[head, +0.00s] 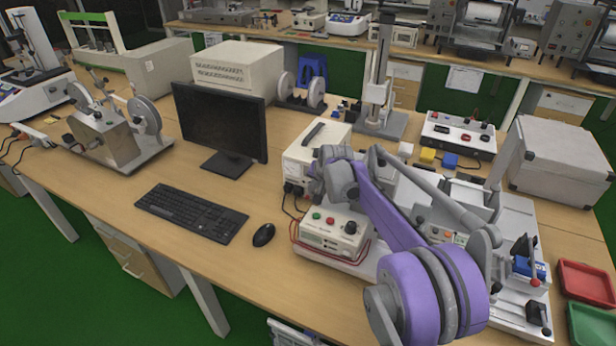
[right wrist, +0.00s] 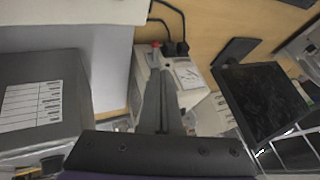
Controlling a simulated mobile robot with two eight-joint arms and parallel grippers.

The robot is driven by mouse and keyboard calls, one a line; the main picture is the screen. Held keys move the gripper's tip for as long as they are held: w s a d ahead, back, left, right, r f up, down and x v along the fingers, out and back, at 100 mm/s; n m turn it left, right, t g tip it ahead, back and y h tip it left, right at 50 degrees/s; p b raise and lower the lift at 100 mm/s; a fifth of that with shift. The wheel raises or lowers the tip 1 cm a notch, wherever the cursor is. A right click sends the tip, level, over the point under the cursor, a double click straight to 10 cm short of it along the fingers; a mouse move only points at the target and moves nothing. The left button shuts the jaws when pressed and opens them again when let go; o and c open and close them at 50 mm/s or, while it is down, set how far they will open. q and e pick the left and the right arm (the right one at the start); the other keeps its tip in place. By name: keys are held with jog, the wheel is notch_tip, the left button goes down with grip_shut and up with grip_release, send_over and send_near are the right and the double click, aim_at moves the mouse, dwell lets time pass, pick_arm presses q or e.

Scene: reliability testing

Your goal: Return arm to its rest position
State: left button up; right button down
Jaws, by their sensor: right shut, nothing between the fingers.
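My right arm reaches in from the bottom right of the head view, with large purple joints and a purple link, bent over the bench. Its gripper (head: 315,174) is at the far end of the arm, close to the white instrument box in the picture, and is small and partly hidden there. In the right wrist view the two grey fingers of this gripper (right wrist: 162,82) are together, with nothing between them. They point toward a white instrument with a dial and dark plugs (right wrist: 187,77). My left gripper is not in view.
A monitor (head: 218,118), keyboard (head: 191,212) and mouse (head: 263,235) are to the left. Red (head: 585,279) and green (head: 592,325) trays lie at the right. Bare bench lies around the keyboard.

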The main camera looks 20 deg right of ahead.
jog(key=s+a+r+n, duration=0.2)
jog(key=s+a, duration=0.3)
jog(key=s, duration=0.4)
jog(key=s+a+r+n, duration=0.2)
jog(key=s+a, duration=0.3)
jog(key=s, duration=0.3)
jog(key=s+a+f+n+g, duration=0.1)
jog(key=s+a+f+n, duration=0.1)
jog(key=s, duration=0.9)
jog(key=s+a+f+n+p, duration=0.1)
jog(key=s+f, duration=0.4)
jog(key=s, duration=0.6)
jog(key=shift+s+a+n+g+y+p, duration=0.2)
jog(key=shift+a+n+g+y+p, duration=0.15)
jog(key=shift+a+n, duration=0.65)
jog(key=shift+d, duration=0.1)
